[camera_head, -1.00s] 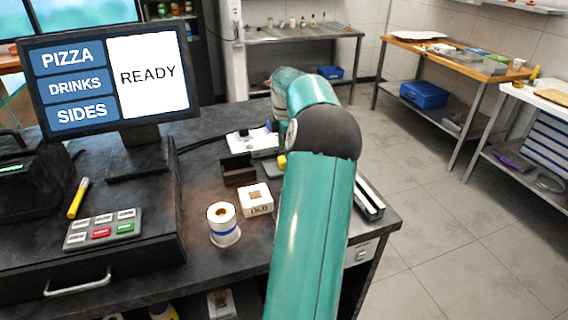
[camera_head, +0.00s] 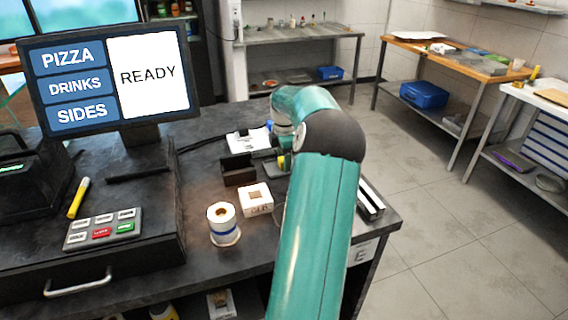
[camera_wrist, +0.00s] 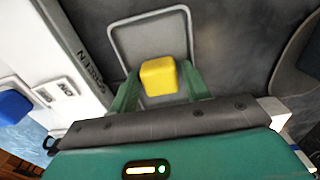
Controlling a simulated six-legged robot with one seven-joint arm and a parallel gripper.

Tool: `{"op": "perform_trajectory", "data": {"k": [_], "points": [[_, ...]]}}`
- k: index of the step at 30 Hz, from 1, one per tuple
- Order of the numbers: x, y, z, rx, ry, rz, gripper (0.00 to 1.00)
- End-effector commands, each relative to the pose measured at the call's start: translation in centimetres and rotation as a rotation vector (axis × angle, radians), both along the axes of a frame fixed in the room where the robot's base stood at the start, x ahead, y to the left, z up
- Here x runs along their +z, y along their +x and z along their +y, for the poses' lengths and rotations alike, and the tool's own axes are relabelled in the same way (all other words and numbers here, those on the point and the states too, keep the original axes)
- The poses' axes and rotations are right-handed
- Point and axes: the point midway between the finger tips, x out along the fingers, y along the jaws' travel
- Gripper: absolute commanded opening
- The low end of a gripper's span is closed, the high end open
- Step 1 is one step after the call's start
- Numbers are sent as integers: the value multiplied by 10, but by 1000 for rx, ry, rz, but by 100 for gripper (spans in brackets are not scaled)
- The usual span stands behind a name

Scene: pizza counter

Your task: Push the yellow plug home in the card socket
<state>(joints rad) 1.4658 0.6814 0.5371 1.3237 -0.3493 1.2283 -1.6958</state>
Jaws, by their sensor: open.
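The yellow plug (camera_wrist: 160,77) shows in the wrist view between the two green fingers of my gripper (camera_wrist: 160,80). The fingers are open, with a narrow gap on each side of the plug. In the head view a small yellow patch (camera_head: 285,162), probably the plug, shows beside my arm, which hides most of the gripper. A white device (camera_head: 246,141) with a blue part stands to its left on the counter. A white lettered housing (camera_wrist: 78,55) runs along the left of the wrist view. I cannot tell which part is the card socket, or how deep the plug sits.
A dark open box (camera_head: 238,172), a white block with a square top (camera_head: 256,200) and a paper roll (camera_head: 222,222) stand close by on the black counter. The order screen (camera_head: 110,80) stands at left.

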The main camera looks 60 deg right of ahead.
Motion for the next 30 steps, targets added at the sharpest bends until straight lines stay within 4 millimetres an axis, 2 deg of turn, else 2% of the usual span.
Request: {"op": "perform_trajectory", "data": {"k": [3,8,16,19,23,30], "points": [[0,0,0,0,0,0,47],[0,0,0,0,0,0,16],[1,0,0,0,0,0,16],[8,0,0,1,-1,0,16],[28,0,0,0,-3,-1,16],[77,1,0,1,-2,-1,16]]}}
